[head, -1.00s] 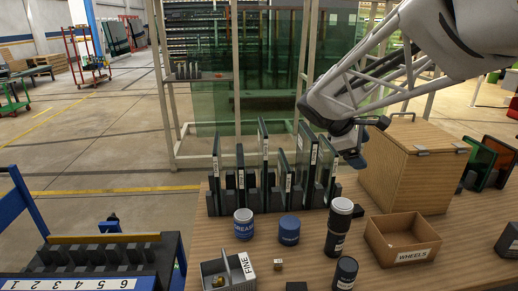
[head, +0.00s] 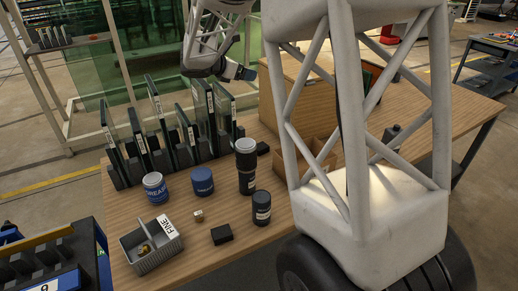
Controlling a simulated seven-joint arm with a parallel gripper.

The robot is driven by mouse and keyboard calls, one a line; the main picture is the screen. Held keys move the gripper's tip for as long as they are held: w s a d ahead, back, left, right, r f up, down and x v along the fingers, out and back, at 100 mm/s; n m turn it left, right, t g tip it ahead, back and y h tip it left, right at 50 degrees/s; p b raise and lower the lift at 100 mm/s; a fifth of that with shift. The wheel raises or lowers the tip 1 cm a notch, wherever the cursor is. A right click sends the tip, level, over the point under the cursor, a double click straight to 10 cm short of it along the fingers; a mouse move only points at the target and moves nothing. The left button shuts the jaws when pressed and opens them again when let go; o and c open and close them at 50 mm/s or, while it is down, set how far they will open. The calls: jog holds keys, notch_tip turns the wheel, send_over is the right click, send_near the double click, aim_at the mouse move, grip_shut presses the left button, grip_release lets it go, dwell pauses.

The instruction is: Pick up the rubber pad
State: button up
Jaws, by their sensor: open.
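A small flat black block (head: 222,234), likely the rubber pad, lies on the wooden table (head: 190,228) near its front edge. It sits between the grey tray and a dark blue-black jar. My gripper (head: 240,73) is far behind it, above and behind the right end of the glass rack. It is small and partly blurred in the view; its jaws are open, and no object shows in them. The block is apart from the gripper and fully visible.
A rack of upright glass panes (head: 170,140) stands behind the cans. A white-and-blue can (head: 155,188), a blue can (head: 202,181), a tall black cylinder (head: 246,168), a dark jar (head: 262,208), a small cube (head: 198,216) and the grey tray (head: 150,250) surround the block.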

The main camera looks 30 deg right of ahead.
send_near(260, 146)
jog(key=shift+d+f+n, duration=0.3)
jog(key=shift+d+f, duration=0.25)
jog(key=shift+d, duration=0.1)
jog(key=shift+x, duration=1.35)
jog(key=shift+x, duration=2.55)
jog(key=shift+d+r, duration=0.1)
jog(key=shift+r, duration=0.1)
jog(key=shift+c, duration=0.5)
jog(key=c, duration=0.9)
